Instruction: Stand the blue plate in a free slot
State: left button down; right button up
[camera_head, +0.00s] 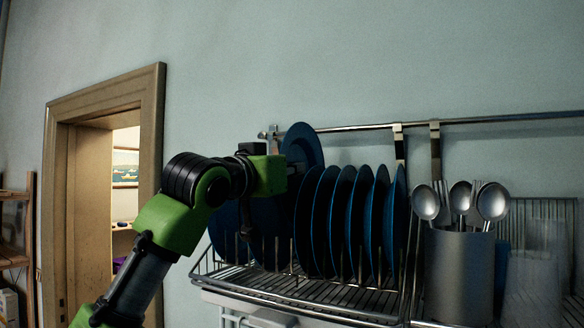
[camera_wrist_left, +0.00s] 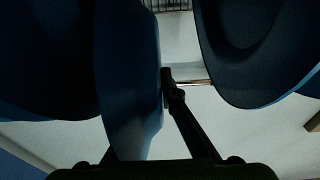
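The blue plate (camera_head: 302,146) shows above the row of other plates, partly behind the end of my left arm. My left gripper (camera_head: 298,172) is at this plate, over the left part of the dish rack (camera_head: 300,284). In the left wrist view a blue plate (camera_wrist_left: 130,75) stands between the fingers of my left gripper (camera_wrist_left: 145,100). The right finger lies against its side; the left finger is mostly hidden by the plate. The plate's lower part is hidden among the other plates in the head view. My right gripper is not in view.
Several blue plates (camera_head: 358,220) stand upright in the rack, with others at its left end (camera_head: 226,232). A metal holder (camera_head: 458,275) with spoons and forks and clear tumblers (camera_head: 532,285) are at the right. A rail (camera_head: 510,119) runs along the wall above.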

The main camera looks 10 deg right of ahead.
pick_arm(q)
jog(key=shift+f, duration=0.15)
jog(key=shift+f+b, duration=0.9)
jog(key=shift+f, duration=0.1)
jog(key=shift+s, duration=0.1)
dwell(0.4)
